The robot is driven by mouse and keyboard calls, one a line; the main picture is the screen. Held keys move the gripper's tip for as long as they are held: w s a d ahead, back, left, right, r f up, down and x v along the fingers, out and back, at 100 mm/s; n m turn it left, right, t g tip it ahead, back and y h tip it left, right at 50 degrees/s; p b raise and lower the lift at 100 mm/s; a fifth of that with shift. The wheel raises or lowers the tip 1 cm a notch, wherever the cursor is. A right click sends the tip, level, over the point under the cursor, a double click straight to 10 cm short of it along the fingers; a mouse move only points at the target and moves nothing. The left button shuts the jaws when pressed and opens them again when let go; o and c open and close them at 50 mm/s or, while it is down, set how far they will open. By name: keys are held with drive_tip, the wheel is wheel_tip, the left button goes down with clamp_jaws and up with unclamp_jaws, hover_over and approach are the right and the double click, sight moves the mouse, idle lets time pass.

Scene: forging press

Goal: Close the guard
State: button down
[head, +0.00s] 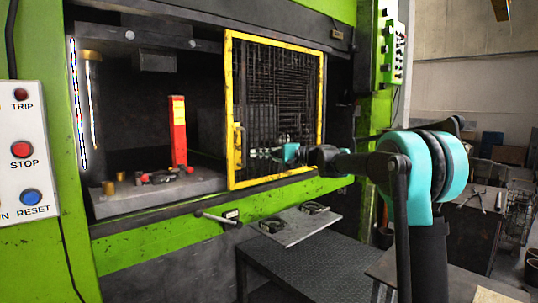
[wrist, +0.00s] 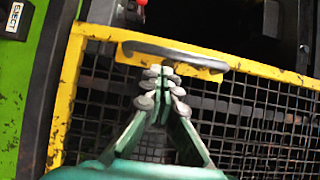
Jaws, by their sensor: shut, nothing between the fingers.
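The guard is a yellow-framed mesh panel (head: 229,85) across the right part of the press opening; the left part of the opening is uncovered. Its frame also shows in the wrist view (wrist: 85,32). A handle (head: 239,140) sits on the guard's left upright; in the wrist view it is a dark bar (wrist: 178,54) on a yellow plate. My gripper (head: 254,153) is in front of the mesh, just right of the handle. In the wrist view its fingertips (wrist: 161,78) are together and empty, close beside the bar. I cannot tell whether they touch it.
Inside the uncovered part, a red block (head: 178,135) stands on a grey bed (head: 120,204) with small parts. A control panel (head: 22,150) is at the left. A tilted plate (head: 295,228) juts out below the guard, above a dark table (head: 310,255).

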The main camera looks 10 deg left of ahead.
drive_tip(key=shift+s+a, duration=0.35)
drive_tip(key=shift+a, duration=0.1)
drive_tip(key=shift+s, duration=0.1)
drive_tip(key=s+a, duration=1.5)
drive_tip(key=s, duration=0.3)
drive_tip(key=s+a, duration=1.6)
drive_tip(key=s, duration=0.2)
